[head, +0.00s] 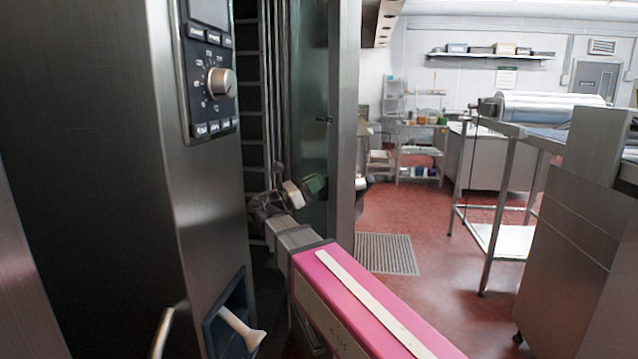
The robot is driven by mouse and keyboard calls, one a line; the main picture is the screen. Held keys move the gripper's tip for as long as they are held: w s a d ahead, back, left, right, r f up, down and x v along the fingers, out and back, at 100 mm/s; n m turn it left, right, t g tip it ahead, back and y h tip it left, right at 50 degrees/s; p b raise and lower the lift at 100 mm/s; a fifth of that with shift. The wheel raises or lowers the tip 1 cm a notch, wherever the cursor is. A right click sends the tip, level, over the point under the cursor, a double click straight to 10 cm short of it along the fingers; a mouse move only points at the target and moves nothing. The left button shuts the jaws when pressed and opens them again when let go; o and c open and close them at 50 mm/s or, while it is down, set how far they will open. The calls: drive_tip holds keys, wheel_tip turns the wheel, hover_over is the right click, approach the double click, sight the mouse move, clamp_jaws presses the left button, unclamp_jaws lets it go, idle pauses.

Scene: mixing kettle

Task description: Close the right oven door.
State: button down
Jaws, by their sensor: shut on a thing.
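The right oven door (348,130) stands open beyond the oven body, with a tall glass pane and a broad steel frame. Dark rack rails (264,85) show in the gap between the oven and the door. My gripper (288,193), at the end of my pink and grey arm, is at about mid-height at the inner side of the glass. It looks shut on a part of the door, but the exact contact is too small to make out. A pale piece (360,184) sticks out at the door's outer edge.
The oven's control panel (207,75) with a round knob is at the left. A pale lever (242,330) sticks out below it. Red floor with a drain grate (388,254) is clear right of the door. A steel table (508,127) and cabinet (578,240) stand at the right.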

drive_tip(key=shift+w+f, duration=0.1)
drive_tip(key=shift+w, duration=0.05)
drive_tip(key=c, duration=1.2)
unclamp_jaws()
